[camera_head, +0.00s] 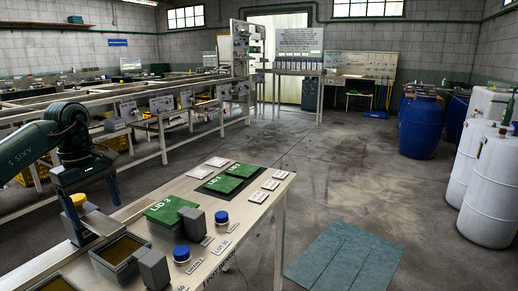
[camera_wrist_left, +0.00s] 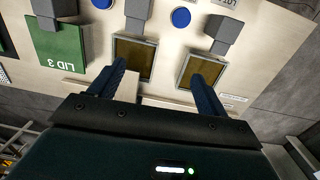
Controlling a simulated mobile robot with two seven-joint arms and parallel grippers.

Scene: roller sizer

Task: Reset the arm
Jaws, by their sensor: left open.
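My left gripper (camera_head: 94,214) comes in from the left and hangs over the near left part of the worktable (camera_head: 150,197). In the left wrist view it (camera_wrist_left: 157,75) is open, its two dark fingers spread with only tabletop and a pale strip between them. Two open trays with brownish contents lie just beyond the fingertips, one left (camera_wrist_left: 133,58) and one right (camera_wrist_left: 202,74). A green plate marked LID 3 (camera_wrist_left: 62,47) lies further left; it also shows in the head view (camera_head: 172,211). My right gripper is not in view.
Grey blocks (camera_head: 154,268) and blue-capped jars (camera_head: 181,254) stand near the trays. Green lids (camera_head: 222,184) and white labels (camera_head: 258,197) lie toward the table's far end. A blue-green mat (camera_head: 343,254), blue barrels (camera_head: 420,127) and white tanks (camera_head: 490,190) are on the right. The middle floor is clear.

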